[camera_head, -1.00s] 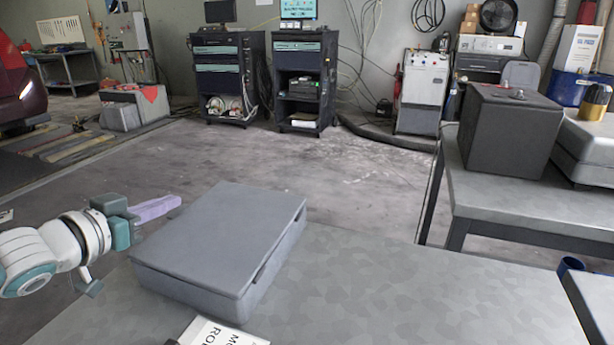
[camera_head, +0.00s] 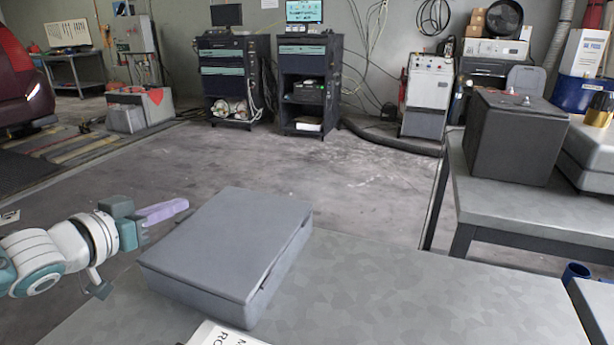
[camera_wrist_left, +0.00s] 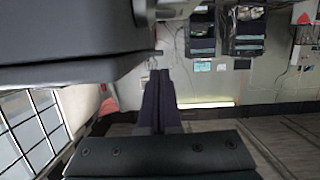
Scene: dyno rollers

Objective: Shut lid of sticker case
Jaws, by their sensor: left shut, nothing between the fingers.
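The sticker case (camera_head: 232,243) is a flat grey box on the near table. Its lid lies down over the base, with a narrow dark gap showing along the right side. My left gripper (camera_head: 180,206) is at the case's far left edge, shut and empty, with its lilac fingers pointing right. It looks close beside the case; I cannot tell whether it touches. In the left wrist view the shut fingers (camera_wrist_left: 160,82) are in the middle, and a large grey surface, likely the case (camera_wrist_left: 70,40), fills the upper left. My right gripper is not in view.
A white printed paper (camera_head: 222,335) lies at the near edge of the grey table (camera_head: 400,295). The table is clear right of the case. A dark box (camera_head: 515,138) stands on another table at the right.

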